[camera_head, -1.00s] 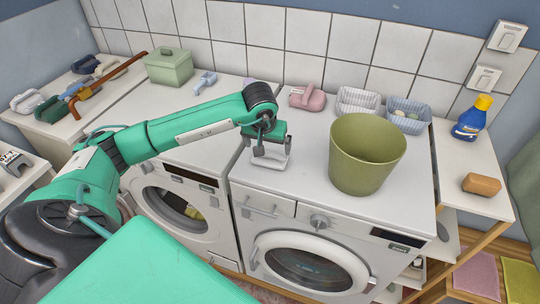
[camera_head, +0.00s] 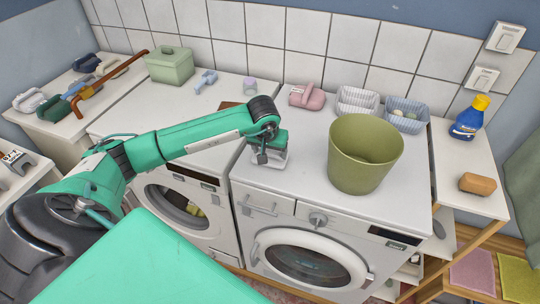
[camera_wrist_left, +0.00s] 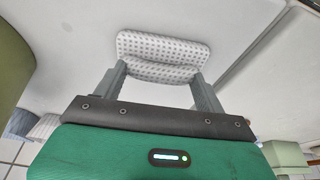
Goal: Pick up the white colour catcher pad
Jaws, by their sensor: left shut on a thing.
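The white colour catcher pad (camera_wrist_left: 165,48) is a pale rounded block with a grey dotted pattern, seen in the left wrist view between and beyond the fingers. In the head view the pad (camera_head: 272,161) is at the near left part of the right machine's white top, partly hidden by my gripper. My left gripper (camera_wrist_left: 160,82) is shut on the pad, with one finger on each side. It also shows in the head view (camera_head: 264,157), low over the machine top. I cannot tell whether the pad still touches the top. My right gripper is not in view.
An olive bucket (camera_head: 365,153) stands right of the pad. A pink object (camera_head: 307,96) and two baskets (camera_head: 357,101) (camera_head: 407,114) stand behind. The top around the pad is mostly clear.

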